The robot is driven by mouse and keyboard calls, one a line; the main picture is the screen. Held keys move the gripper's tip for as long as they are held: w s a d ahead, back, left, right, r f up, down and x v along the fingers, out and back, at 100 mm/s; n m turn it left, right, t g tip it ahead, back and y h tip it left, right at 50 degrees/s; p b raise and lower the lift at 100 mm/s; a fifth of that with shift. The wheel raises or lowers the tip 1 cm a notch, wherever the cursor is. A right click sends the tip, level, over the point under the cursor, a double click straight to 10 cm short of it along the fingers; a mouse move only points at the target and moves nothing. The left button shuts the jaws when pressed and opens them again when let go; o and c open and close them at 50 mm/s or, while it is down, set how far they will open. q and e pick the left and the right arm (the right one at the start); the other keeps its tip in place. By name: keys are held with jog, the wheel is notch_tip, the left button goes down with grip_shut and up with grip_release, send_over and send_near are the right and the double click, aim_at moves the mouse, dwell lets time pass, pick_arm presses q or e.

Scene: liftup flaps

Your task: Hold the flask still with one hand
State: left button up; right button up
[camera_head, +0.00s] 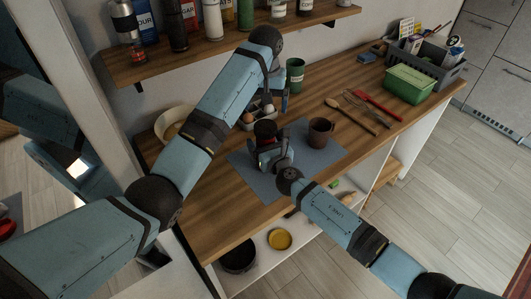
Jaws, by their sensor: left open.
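A flask with a black top (265,130) appears to stand on the grey mat (314,153). Its lower part is mostly hidden by my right gripper (268,155). The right gripper reaches in from the front right and is right at the flask; whether its fingers close on it cannot be made out. My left gripper (272,104) is open and points down above the table, behind the flask and close to the egg carton (258,114). It appears apart from the flask.
A brown mug (320,131) stands on the mat, right of the flask. A green cup (295,74) stands behind. Utensils (362,108), a green box (410,84) and a grey crate (445,72) lie right. A loaded shelf (215,43) overhangs the back; a pale bowl (172,121) is left.

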aim_at(266, 126)
grip_shut()
pick_arm(q)
jog(key=m, duration=1.9)
jog(key=shift+m, duration=0.3)
jog(key=m, duration=0.6)
jog(key=shift+f+m, duration=0.1)
jog(key=shift+m, duration=0.5)
jog(key=shift+f, duration=3.9)
